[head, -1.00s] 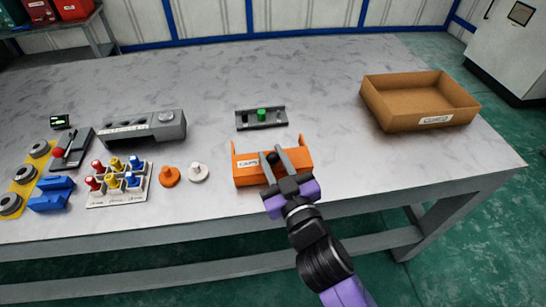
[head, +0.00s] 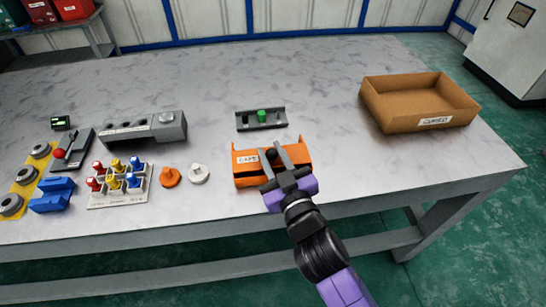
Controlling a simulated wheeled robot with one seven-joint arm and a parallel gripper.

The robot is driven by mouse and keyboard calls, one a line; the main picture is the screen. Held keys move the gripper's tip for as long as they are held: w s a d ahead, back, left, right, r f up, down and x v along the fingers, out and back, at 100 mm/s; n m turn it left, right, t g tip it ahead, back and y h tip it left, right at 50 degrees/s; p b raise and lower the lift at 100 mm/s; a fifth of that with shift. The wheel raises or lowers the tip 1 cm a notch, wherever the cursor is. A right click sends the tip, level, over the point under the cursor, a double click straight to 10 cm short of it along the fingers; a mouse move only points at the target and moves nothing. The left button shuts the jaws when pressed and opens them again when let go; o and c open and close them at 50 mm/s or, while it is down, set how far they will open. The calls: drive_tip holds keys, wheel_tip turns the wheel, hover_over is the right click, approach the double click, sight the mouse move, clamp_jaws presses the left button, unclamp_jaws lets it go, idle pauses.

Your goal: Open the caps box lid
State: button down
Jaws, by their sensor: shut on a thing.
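My gripper (head: 274,155) reaches in from the front right, over the box. It is shut on the lid at a dark knob, which shows between the fingers. The fingers and wrist hide the middle of the box's front, and I cannot see inside the box.
Behind the box stands a grey holder with a green part (head: 262,117). A white knob (head: 199,173) and an orange knob (head: 170,177) lie to the left, beside a rack of coloured caps (head: 120,185). A cardboard tray (head: 420,100) stands at the back right. The table right of the box is clear.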

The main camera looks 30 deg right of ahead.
sight(275, 159)
drive_tip(key=shift+w+d, duration=0.2)
drive_tip(key=shift+w, duration=0.5)
drive_tip(key=c, duration=1.4)
unclamp_jaws()
drive_tip(key=shift+c, duration=0.2)
drive_tip(key=shift+s, duration=0.15)
drive_tip(key=s, duration=0.4)
drive_tip(key=s+b, duration=0.1)
drive_tip(key=s, duration=0.1)
drive_tip(key=shift+s+a, duration=0.25)
drive_tip(key=shift+a, duration=0.1)
drive_tip(key=shift+s+a, duration=0.1)
drive_tip(key=shift+s, duration=0.45)
